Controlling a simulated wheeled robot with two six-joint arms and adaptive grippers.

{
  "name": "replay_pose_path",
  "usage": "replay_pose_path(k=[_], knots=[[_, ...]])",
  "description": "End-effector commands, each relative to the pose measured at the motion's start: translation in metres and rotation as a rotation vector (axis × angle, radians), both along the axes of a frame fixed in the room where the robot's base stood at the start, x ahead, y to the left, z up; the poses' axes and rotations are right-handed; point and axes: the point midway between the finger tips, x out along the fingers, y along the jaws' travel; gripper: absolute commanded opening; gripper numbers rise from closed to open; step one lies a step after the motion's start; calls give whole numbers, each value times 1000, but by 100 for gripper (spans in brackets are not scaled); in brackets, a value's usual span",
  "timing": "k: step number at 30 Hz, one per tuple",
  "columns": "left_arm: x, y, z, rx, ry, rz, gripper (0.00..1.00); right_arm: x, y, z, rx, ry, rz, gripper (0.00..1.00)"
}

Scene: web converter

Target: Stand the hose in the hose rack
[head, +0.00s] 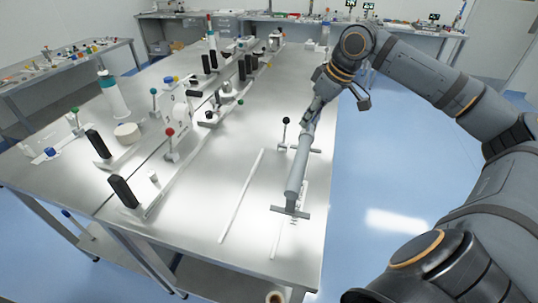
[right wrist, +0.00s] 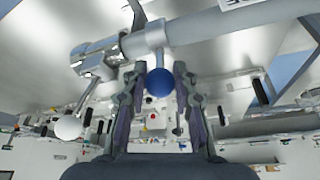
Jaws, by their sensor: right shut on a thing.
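My right gripper (head: 309,128) reaches over the near right part of the steel table. The hose slants down toward the table's near edge and ends in a crossbar. I cannot tell whether that end touches the table. In the right wrist view a thick grey bar crosses above the fingers (right wrist: 158,75), with a blue ball (right wrist: 159,82) between them. I cannot single out the hose rack with certainty. My left gripper is not in view.
A dark ball-topped lever (head: 285,122) stands close left of the hose. A thin white rail (head: 241,195) lies on the steel table (head: 205,210). Black-handled fixtures (head: 123,191) and a red-ball lever (head: 169,132) stand farther left. Blue floor (head: 365,190) is open to the right.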

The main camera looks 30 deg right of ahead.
Motion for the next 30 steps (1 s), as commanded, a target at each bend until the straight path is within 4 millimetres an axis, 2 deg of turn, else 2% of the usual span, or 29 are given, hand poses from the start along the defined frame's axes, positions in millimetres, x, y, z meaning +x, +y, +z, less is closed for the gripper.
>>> replay_pose_path(k=[1,9,11,16,24,30], knots=[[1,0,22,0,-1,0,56,2,6,9,0,3,4,0],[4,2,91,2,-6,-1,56,14,35,0,12,0,6,0],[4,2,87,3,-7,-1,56,17,40,-12,12,-4,4,0],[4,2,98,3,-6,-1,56,25,57,-20,12,-6,4,0],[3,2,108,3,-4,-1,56,38,87,-64,9,-1,2,0],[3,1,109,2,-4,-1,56,43,94,-78,1,-3,2,0]])
